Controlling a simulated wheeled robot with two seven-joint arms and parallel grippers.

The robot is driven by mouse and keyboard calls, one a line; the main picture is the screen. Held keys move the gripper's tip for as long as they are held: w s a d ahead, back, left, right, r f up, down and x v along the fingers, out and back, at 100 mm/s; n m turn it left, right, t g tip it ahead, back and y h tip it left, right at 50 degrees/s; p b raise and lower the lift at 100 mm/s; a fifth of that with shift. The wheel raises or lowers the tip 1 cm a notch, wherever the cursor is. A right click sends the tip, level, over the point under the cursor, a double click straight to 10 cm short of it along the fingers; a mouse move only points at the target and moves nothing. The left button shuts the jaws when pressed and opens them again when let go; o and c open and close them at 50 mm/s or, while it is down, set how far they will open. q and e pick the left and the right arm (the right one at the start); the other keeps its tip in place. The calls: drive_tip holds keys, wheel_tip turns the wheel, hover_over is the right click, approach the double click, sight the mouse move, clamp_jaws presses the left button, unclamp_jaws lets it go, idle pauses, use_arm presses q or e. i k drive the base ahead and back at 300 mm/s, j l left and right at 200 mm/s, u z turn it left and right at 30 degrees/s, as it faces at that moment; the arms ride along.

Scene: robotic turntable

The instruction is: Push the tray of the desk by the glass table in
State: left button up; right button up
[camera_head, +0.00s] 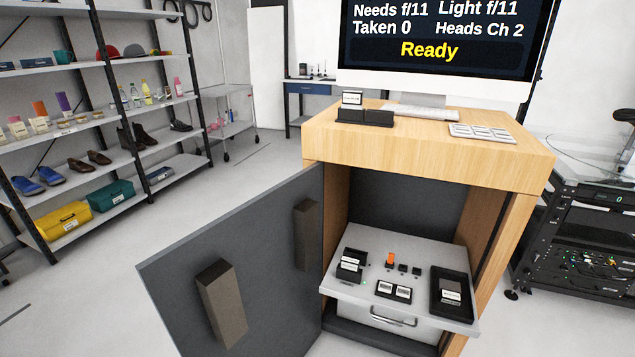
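The wooden desk (430,152) stands right of centre with its dark grey door (250,260) swung open to the left. Inside the opening a light grey pull-out tray (355,287) sticks out past the front of the desk. The edge of a glass table (590,158) shows at the right. Neither of my grippers is in this view.
A monitor (445,40), a keyboard (420,111) and a card box (365,113) stand on the desk top. A black equipment rack (575,250) is to the right. Shelves with shoes and boxes (100,150) stand at the left. The floor (110,290) between shelves and door is clear.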

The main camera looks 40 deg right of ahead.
sight(419, 264)
drive_tip(key=z, duration=1.7)
